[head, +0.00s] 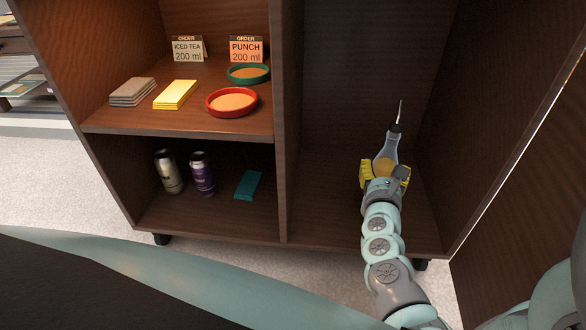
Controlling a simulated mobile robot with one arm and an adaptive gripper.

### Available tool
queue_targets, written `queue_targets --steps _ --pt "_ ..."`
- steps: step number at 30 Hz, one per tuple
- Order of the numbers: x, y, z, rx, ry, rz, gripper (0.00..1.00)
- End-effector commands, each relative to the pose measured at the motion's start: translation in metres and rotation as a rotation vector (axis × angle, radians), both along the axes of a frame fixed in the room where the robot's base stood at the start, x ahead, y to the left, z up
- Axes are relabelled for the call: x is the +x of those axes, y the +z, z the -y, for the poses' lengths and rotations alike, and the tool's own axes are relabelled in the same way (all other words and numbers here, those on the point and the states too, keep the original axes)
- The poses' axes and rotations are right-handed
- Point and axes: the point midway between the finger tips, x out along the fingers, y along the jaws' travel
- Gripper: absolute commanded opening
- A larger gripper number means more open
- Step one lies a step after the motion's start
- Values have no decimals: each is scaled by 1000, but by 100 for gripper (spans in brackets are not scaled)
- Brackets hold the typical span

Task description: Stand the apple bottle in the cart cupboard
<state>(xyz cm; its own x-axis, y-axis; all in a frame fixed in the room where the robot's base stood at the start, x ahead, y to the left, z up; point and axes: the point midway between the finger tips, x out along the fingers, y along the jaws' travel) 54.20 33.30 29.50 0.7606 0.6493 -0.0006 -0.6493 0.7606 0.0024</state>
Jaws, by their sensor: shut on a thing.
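The apple bottle (390,149) is a clear, pale bottle with a dark collar and a thin metal pour spout, pointing up in the head view. My gripper (383,169) has yellow fingers and is shut on the lower part of the bottle. The gripper and bottle are inside the tall right compartment of the cart, the cupboard (325,190). The bottle's base and any label are hidden behind the gripper, so I cannot tell whether it touches the cupboard floor.
The cupboard door (530,190) stands open at the right. A divider (288,130) separates the left shelves, holding order cards, stacked napkins and two round coasters (232,102) above. Cupboard floor around the gripper looks clear.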

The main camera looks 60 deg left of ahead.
Motion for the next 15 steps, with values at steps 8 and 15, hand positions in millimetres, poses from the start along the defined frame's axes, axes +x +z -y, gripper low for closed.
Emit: queue_targets --steps 8,15 --pt "1 -12 0 4 -2 5 18" --pt "1 -16 -1 3 -1 5 18"
